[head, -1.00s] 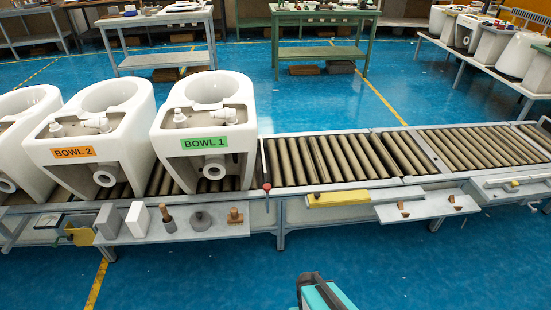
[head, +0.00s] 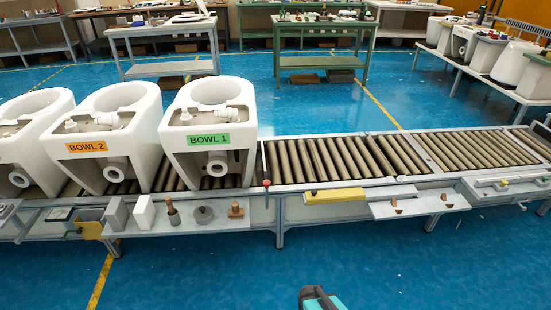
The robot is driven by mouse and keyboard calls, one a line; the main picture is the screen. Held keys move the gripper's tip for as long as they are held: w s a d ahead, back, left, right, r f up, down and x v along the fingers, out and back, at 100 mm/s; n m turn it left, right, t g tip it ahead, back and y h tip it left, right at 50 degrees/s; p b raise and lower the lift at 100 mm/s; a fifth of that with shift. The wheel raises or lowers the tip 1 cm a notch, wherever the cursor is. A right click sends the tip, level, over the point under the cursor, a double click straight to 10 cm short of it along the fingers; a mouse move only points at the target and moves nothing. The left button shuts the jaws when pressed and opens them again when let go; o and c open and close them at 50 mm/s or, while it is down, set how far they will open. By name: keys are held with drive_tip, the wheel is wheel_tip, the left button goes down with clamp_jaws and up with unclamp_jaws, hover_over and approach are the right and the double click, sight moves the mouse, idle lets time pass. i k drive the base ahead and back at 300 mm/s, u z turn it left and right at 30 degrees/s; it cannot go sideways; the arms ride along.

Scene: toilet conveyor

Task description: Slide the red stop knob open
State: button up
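The red stop knob (head: 266,183) sits at the near edge of the roller conveyor (head: 310,161), just right of the white toilet bowl labelled BOWL 1 (head: 213,165). A thin stem runs down from it along the frame. BOWL 2 (head: 122,165) stands to the left of BOWL 1. My gripper (head: 318,292) shows only in part at the bottom edge, dark with a teal body behind it. It is well apart from the knob, on the near side of the conveyor. Its fingertips are not clear, so I cannot tell its opening.
A front shelf (head: 218,223) holds blocks and tools below the bowls. A yellow bar (head: 335,195) and another shelf (head: 415,206) line the conveyor's near side further right. The rollers right of the knob are empty.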

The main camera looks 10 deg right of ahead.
sight(266, 184)
drive_tip(key=z, duration=0.05)
drive_tip(key=k, duration=0.25)
drive_tip(key=u, duration=0.1)
drive_tip(key=i, duration=0.9)
drive_tip(key=z, duration=0.9)
